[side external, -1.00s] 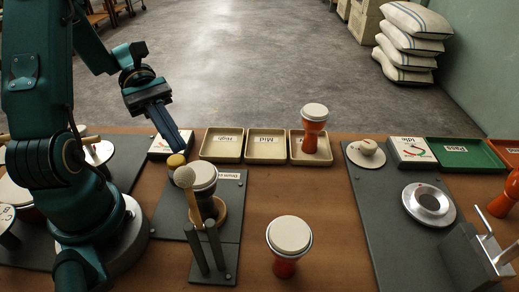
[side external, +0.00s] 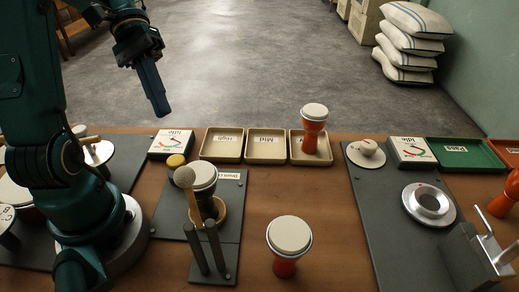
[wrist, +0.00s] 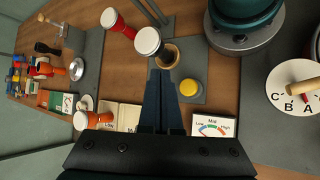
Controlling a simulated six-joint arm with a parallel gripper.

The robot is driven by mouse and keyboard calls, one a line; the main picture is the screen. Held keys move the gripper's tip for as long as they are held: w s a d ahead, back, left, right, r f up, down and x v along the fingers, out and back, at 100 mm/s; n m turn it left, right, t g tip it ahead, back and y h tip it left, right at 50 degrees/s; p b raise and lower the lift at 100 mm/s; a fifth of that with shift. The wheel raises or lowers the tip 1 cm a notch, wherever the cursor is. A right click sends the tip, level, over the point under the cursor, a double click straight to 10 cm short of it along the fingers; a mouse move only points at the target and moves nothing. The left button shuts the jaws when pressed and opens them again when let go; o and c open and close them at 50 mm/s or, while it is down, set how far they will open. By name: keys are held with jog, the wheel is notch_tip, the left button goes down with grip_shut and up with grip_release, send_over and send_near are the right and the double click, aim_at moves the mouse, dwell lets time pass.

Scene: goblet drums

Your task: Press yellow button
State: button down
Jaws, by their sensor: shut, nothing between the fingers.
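The yellow button (side external: 176,161) sits at the back left corner of a grey drum board (side external: 172,218), beside a drum with a pale head (side external: 201,174). It also shows in the wrist view (wrist: 188,87), just right of my finger tips. My gripper (side external: 161,111) is shut and empty. It is raised well above the table, clear of the button. In the wrist view my gripper (wrist: 163,76) shows its two dark fingers close together. Nothing hides the button's top.
A white gauge box (side external: 171,143) with a coloured arc stands behind the button. Several beige trays (side external: 222,145) stand to its right, one with an orange drum (side external: 314,129). A mallet (side external: 185,178) stands in front of the board's drum. Another orange drum (side external: 289,240) stands at the front.

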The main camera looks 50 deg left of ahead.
aim_at(177, 160)
jog(key=shift+f, duration=0.1)
jog(key=shift+f, duration=4.3)
jog(key=shift+f, duration=0.2)
jog(key=shift+f, duration=0.25)
jog(key=shift+f, duration=0.95)
jog(key=shift+r, duration=1.45)
jog(key=shift+r, duration=2.5)
